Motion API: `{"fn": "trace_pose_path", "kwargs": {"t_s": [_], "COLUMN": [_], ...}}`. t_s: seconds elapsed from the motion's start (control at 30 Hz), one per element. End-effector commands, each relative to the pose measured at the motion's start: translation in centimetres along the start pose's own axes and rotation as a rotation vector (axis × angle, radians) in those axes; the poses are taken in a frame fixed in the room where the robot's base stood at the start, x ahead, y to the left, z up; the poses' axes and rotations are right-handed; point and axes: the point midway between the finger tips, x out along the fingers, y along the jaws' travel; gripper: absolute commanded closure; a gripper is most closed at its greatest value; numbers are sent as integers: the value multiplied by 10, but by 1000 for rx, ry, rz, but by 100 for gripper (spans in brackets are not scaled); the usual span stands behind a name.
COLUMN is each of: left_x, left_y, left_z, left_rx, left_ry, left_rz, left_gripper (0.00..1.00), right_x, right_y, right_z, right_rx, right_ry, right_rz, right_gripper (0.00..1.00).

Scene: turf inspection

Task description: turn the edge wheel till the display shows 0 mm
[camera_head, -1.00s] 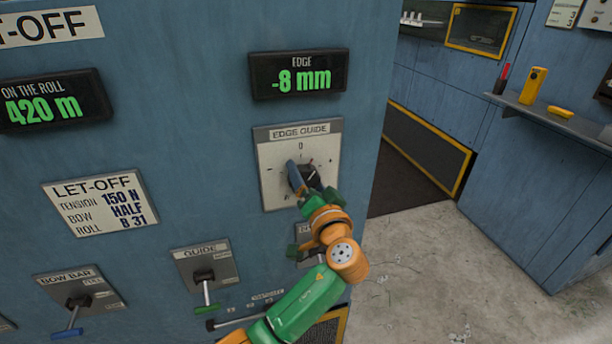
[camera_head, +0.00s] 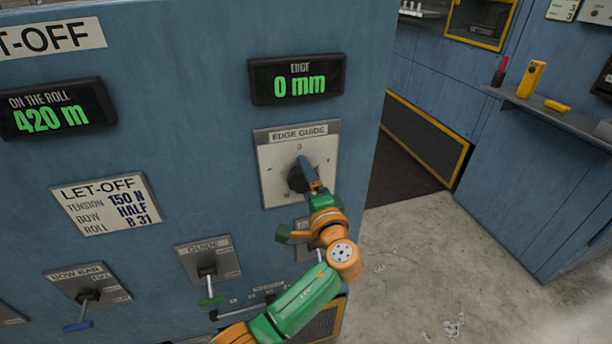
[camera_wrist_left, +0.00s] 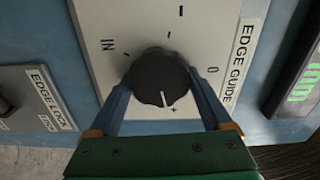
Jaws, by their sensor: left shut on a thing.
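The edge wheel is a dark round knob (camera_head: 297,179) on the white EDGE GUIDE plate (camera_head: 271,189) on the blue machine front. The EDGE display (camera_head: 297,78) above it reads 0 mm in green. My left gripper (camera_head: 304,176) is shut on the knob. In the left wrist view the knob (camera_wrist_left: 160,82) sits between the two fingers of my left gripper (camera_wrist_left: 163,92), and its white mark points to near the plus sign. One finger and the wrist partly hide the knob in the head view. My right gripper is not in view.
GUIDE (camera_head: 228,266) and BOW BAR (camera_head: 112,284) lever plates are low on the same panel. The ON THE ROLL display (camera_head: 56,108) reads 420 m. An EDGE LOCK plate (camera_wrist_left: 32,103) is beside the knob plate. Clear floor (camera_head: 440,260) lies to the right.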

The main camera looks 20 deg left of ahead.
Motion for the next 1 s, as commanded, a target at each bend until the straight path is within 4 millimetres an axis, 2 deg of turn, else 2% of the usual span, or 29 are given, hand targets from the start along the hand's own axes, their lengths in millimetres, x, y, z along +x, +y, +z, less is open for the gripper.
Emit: {"fn": "trace_pose_path", "kwargs": {"t_s": [0.63, 0.67, 0.7, 0.9, 1.0], "left_x": [0, 0, 0, 0, -9], "left_y": [1, 1, 1, 1, 3], "left_z": [0, 0, 0, 0, 0], "left_rx": [45, 45, 45, 44, 42], "left_ry": [-1, -1, -1, 0, 2], "left_rz": [0, 0, 0, 0, 0], "left_gripper": [73, 12, 1, 0, 0], "right_x": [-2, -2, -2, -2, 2], "right_y": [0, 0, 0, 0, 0], "right_z": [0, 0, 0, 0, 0], "right_rx": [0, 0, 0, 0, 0], "right_ry": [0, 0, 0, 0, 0], "right_rz": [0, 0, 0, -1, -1], "right_gripper": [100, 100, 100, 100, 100]}}
